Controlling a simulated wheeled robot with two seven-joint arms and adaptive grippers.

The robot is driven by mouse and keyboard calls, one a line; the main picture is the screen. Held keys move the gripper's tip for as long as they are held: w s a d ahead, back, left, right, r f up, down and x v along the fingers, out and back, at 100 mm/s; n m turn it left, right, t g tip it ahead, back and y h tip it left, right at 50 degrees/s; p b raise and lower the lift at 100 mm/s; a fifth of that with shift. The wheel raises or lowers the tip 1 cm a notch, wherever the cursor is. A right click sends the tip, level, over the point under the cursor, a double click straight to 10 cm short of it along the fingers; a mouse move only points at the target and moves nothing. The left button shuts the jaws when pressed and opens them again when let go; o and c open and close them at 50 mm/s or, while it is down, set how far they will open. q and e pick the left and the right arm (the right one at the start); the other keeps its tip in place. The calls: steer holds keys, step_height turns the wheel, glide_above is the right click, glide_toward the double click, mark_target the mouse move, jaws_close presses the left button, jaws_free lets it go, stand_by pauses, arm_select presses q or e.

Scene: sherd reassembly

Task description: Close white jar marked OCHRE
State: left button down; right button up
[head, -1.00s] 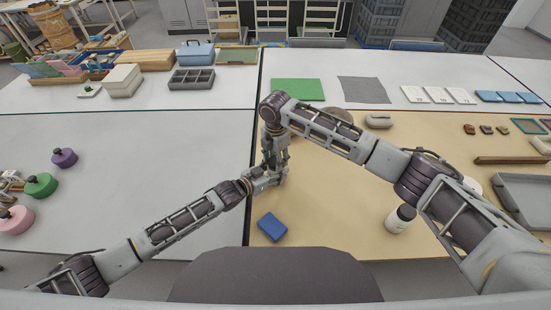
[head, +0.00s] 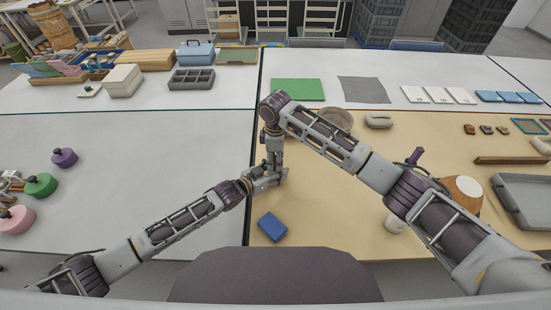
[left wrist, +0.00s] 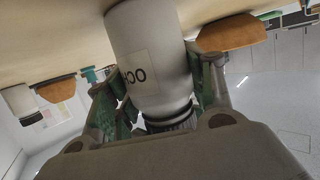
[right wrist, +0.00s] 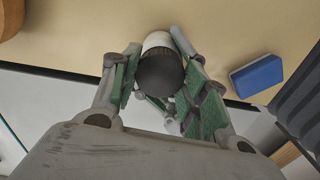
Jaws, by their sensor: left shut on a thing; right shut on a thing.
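The white jar (left wrist: 150,50) with a partly visible dark label is between my left gripper's green-padded fingers (left wrist: 160,88) in the left wrist view. A dark ribbed lid (left wrist: 168,124) is at its neck; I cannot tell whether it is fully seated. In the right wrist view, my right gripper (right wrist: 165,92) is shut around the round dark lid (right wrist: 160,74), with the white jar (right wrist: 158,40) behind it. In the head view both grippers meet near the table seam, left gripper (head: 268,178) and right gripper (head: 272,165), and hide the jar.
A blue block (head: 271,227) lies close in front of the grippers. Another white jar (head: 396,224) stands partly behind my right arm, near an orange-and-white piece (head: 463,190). A grey bowl (head: 338,119) is behind the right arm. The left grey tabletop (head: 130,170) is largely clear.

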steer(key=m, duration=0.4)
steer(key=shift+a, duration=0.1)
steer(key=m, duration=0.3)
steer(key=shift+m, duration=0.4)
steer(key=m, duration=1.3)
steer(key=shift+w+m, duration=0.1)
steer(key=shift+m, duration=0.2)
steer(key=m, duration=0.4)
steer(key=shift+m, duration=1.7)
steer(key=o, duration=0.8)
steer(key=shift+c, duration=0.2)
